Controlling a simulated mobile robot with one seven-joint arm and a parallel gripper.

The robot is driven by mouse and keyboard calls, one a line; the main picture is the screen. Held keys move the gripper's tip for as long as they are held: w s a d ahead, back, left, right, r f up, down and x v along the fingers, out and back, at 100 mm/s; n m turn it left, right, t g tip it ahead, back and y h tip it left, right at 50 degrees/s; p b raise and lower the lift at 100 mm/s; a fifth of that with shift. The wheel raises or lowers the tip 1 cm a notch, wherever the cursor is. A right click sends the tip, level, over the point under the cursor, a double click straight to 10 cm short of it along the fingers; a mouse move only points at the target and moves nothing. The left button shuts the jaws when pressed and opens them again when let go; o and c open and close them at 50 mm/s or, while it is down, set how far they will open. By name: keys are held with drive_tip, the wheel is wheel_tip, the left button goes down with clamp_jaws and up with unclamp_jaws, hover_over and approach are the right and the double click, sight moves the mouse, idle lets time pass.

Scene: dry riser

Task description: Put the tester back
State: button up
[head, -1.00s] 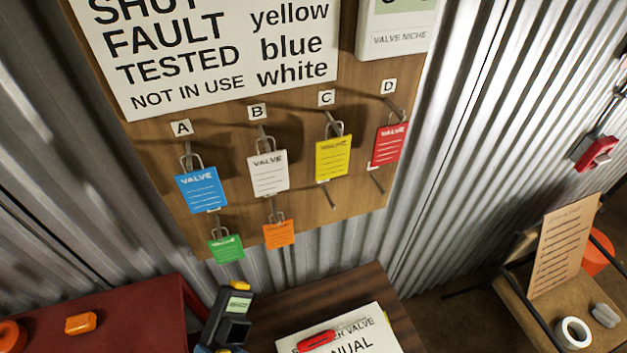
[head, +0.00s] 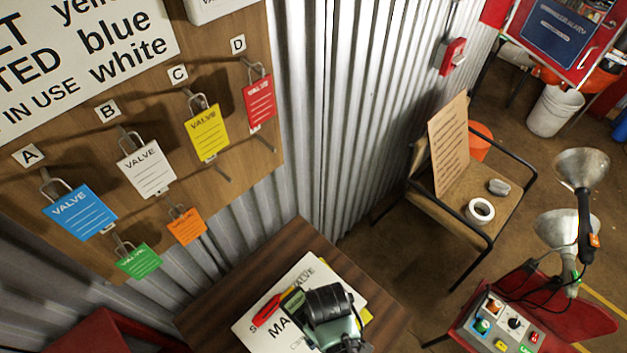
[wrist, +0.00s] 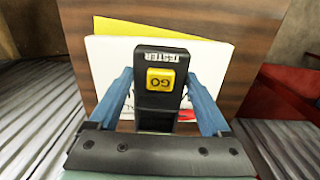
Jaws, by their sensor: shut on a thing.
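The tester (wrist: 160,105), a black block with a yellow GO button, is held between the blue fingers of my gripper (wrist: 161,90) in the wrist view. Behind it are a white sheet and a yellow one on brown wood. In the head view my gripper (head: 330,310) is over the manual (head: 268,322) on a dark wooden table (head: 225,300). My gripper mostly hides the tester there. Whether the tester touches the manual cannot be told.
A red pen-like thing (head: 266,310) lies on the manual. Tags hang on the board at left, including a blue tag (head: 80,212). A chair (head: 470,195) holds a white ring (head: 480,211). A control box (head: 497,325) and lamps (head: 580,170) are at right. Floor between is clear.

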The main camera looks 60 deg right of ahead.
wheel_tip(320, 180, down, 8)
drive_tip(key=shift+w+f, duration=0.1)
drive_tip(key=shift+f, duration=0.05)
idle(0.3)
drive_tip(key=o, duration=1.5)
wheel_tip(320, 180, up, 12)
drive_tip(key=shift+r, duration=0.1)
